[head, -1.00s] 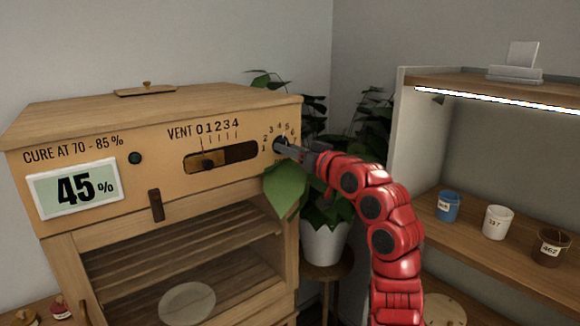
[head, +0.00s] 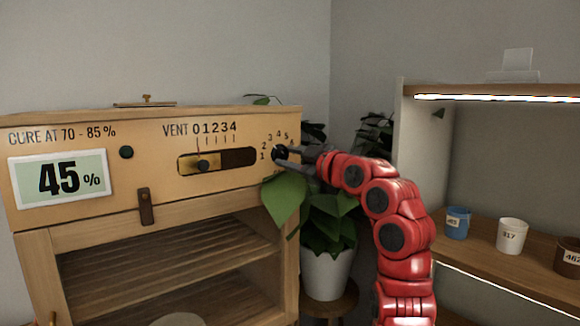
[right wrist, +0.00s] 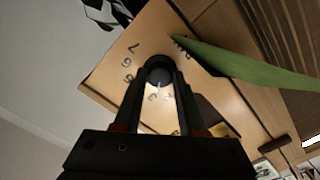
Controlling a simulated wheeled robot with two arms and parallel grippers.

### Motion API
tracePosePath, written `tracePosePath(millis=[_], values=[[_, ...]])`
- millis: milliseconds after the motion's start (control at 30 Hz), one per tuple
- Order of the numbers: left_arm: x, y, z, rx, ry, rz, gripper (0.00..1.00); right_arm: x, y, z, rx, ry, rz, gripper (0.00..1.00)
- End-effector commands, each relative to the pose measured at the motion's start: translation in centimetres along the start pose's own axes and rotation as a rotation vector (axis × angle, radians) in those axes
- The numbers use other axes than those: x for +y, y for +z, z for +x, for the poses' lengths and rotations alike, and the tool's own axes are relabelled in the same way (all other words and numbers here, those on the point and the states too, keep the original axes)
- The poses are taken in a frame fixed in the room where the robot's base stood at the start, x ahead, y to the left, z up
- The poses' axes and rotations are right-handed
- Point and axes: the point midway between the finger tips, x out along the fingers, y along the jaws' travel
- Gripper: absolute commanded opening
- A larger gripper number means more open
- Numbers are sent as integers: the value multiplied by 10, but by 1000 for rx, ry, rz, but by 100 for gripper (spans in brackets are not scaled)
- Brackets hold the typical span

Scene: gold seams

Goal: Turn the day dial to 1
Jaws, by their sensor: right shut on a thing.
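The day dial (head: 279,153) is a small dark knob on the right end of the cabinet's wooden front panel, with numbers in an arc around it. My right gripper (head: 288,153) is shut on the dial, reaching it from the right. In the right wrist view the round black knob (right wrist: 159,70) sits between the two fingers. A pale mark on it points towards the lower numbers; I cannot tell exactly which one. The fingers and knob hide part of the scale. My left gripper is not in view.
A vent slider (head: 203,166) and a humidity display (head: 60,179) reading 45% are on the same panel. A potted plant (head: 327,272) stands right of the cabinet, its big leaf (head: 284,199) just below my gripper. A shelf with cups (head: 512,236) is at the right.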

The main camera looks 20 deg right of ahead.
Motion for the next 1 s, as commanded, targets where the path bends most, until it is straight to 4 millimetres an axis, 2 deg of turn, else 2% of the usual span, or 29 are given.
tracePosePath(millis=[133, 600, 1000], values=[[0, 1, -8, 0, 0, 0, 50, -2, 1, 0, 1, -2, -139, 0], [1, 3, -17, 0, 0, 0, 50, 0, 1, 0, 0, -2, -571, 0], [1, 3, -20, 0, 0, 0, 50, 0, 0, 0, 0, -3, -817, 0]])
